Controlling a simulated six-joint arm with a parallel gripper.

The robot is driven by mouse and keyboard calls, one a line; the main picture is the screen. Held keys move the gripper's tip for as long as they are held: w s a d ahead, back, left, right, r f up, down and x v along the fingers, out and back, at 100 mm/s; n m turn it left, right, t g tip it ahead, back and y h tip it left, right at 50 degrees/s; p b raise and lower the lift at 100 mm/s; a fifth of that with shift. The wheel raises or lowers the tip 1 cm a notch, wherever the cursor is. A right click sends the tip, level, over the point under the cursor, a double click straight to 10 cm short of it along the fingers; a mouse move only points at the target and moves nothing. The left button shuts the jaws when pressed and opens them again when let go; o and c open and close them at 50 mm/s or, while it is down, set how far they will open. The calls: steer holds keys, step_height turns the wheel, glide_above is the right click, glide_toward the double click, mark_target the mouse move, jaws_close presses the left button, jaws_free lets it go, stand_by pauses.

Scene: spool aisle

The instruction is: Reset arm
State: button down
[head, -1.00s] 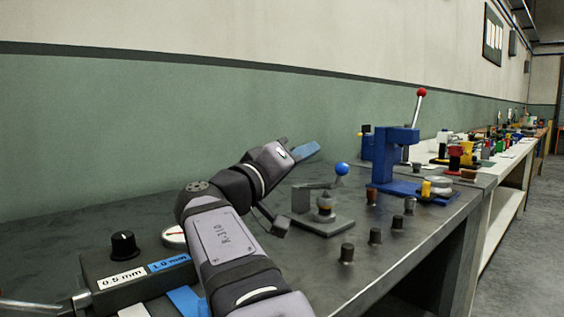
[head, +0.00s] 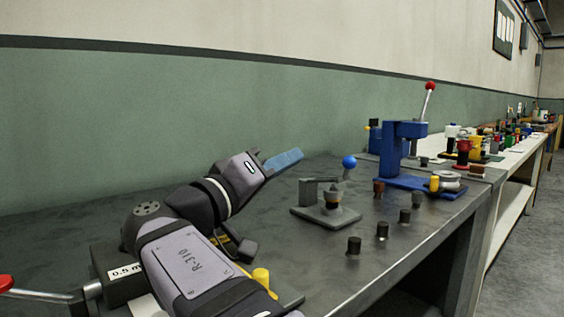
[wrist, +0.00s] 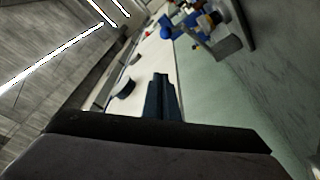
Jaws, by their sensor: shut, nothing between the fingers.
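My gripper (head: 284,160) shows in the head view at the end of my grey and black arm, over the dark bench. Its blue fingers are shut with nothing between them and point up and to the right. In the wrist view the fingers (wrist: 161,97) stand together in the middle. The gripper is apart from everything on the bench. The nearest fixture, a small grey press with a blue ball handle (head: 332,205), stands to its right and lower in the picture.
A blue lever press with a red knob (head: 400,155) stands farther along the bench. Several dark pegs (head: 382,231) stand near the front edge. A control box (head: 122,275) is partly behind my arm. The grey-green wall (head: 120,130) rises behind. Dark bench top (head: 50,230) is bare at left.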

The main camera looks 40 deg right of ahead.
steer(key=w+a+n+y+p, duration=0.2)
steer(key=a+n+y+p, duration=0.8)
steer(key=p, duration=2.7)
steer(key=s+a+r+m+g+y+p, duration=0.2)
steer(key=s+a+r+y+p, duration=0.7)
steer(key=p, duration=2.2)
steer(key=shift+s+a+r+g+y, duration=0.5)
steer(key=shift+s+a+r, duration=1)
steer(key=shift+a, duration=1.05)
steer(key=shift+w+r, duration=0.2)
